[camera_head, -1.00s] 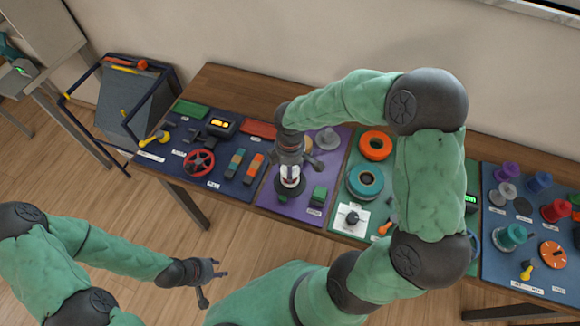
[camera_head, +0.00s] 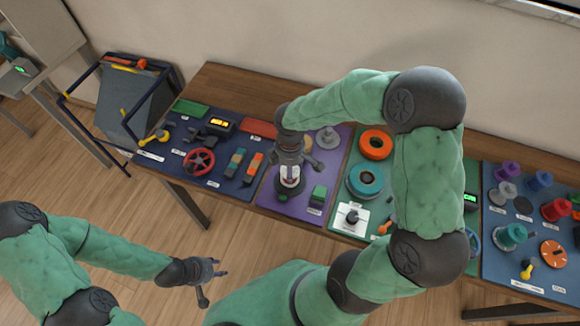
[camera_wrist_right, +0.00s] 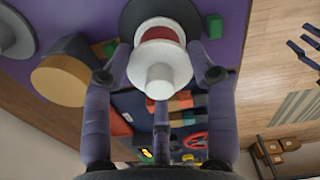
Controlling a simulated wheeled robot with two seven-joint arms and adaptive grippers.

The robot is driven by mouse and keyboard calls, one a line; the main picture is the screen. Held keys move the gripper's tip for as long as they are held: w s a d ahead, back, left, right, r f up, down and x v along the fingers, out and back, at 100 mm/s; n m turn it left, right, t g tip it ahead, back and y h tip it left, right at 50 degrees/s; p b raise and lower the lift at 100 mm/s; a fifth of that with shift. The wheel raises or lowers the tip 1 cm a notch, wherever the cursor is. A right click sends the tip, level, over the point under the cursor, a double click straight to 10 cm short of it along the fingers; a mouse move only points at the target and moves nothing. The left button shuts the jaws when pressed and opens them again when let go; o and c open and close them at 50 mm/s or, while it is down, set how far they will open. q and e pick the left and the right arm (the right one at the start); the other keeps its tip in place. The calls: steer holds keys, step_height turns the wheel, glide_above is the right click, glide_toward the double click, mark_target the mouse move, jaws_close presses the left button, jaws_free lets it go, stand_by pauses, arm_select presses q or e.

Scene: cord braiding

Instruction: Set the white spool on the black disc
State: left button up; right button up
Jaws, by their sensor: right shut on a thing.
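The white spool (camera_wrist_right: 160,70) is between the fingers of my right gripper (camera_wrist_right: 158,76), which is shut on it. A dark red band shows at its far end in the wrist view. The spool also shows in the head view (camera_head: 290,172), below the right gripper (camera_head: 290,160). The black disc (camera_head: 291,188) lies on the purple mat under the spool. In the wrist view the disc (camera_wrist_right: 188,12) shows behind the spool's far end and is partly covered by it. I cannot tell whether spool and disc touch. My left gripper (camera_head: 212,282) is open and empty, low in front of the table.
On the purple mat (camera_head: 269,192) a green block (camera_head: 318,194) stands right of the disc, and a grey spool (camera_head: 327,138) stands behind. A red handwheel (camera_head: 199,161) is on the navy mat to the left.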

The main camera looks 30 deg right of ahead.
steer(key=shift+f, duration=0.25)
steer(key=shift+f, duration=0.2)
steer(key=shift+f+b, duration=0.25)
steer(key=shift+b, duration=0.15)
steer(key=o, duration=1.1)
steer(key=shift+o, duration=0.2)
steer(key=shift+r, duration=0.1)
steer(key=shift+r+p, duration=3.45)
steer(key=shift+r, duration=0.55)
steer(key=shift+s+f, duration=0.1)
steer(key=shift+f, duration=0.05)
